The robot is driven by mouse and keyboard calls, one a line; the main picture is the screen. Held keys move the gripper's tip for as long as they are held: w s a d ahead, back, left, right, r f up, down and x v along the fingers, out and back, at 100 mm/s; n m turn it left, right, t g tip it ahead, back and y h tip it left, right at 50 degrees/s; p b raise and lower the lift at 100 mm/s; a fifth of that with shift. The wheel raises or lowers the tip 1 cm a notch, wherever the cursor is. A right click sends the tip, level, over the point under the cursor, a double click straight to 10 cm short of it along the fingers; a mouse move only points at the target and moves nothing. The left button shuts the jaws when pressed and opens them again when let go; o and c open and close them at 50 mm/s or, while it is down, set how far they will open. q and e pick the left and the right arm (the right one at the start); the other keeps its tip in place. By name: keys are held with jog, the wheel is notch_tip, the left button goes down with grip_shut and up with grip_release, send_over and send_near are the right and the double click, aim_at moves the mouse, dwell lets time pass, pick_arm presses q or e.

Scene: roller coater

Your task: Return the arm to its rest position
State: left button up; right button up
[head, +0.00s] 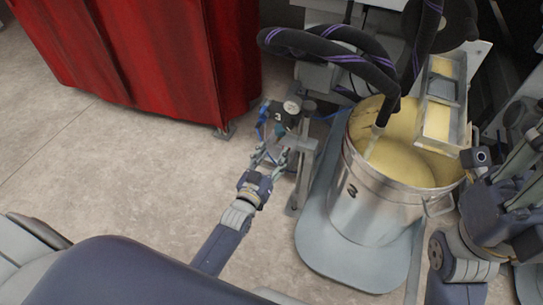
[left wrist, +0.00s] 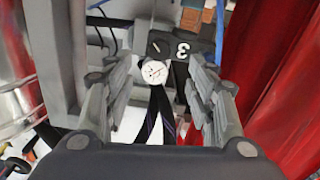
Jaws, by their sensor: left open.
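My left gripper (head: 270,154) reaches forward from the lower left in the head view. Its fingers are open and point toward a small valve unit with a round white gauge (head: 291,107). In the left wrist view, the open left gripper (left wrist: 158,78) has one finger on each side of the gauge (left wrist: 153,73) and a dark block marked 3 (left wrist: 181,50). I cannot tell whether the fingers touch anything. My right arm (head: 490,205) shows at the right edge of the head view. Its finger opening is not clear.
A metal pot (head: 375,210) of yellow liquid stands on a grey base (head: 330,255) right of my left gripper. Dark hoses (head: 345,62) hang above it. A red curtain (head: 150,60) stands at the upper left. Open floor (head: 120,170) lies left of the arm.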

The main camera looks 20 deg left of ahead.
pick_arm(q)
jog(key=shift+s, duration=0.3)
jog(key=shift+r, duration=0.15)
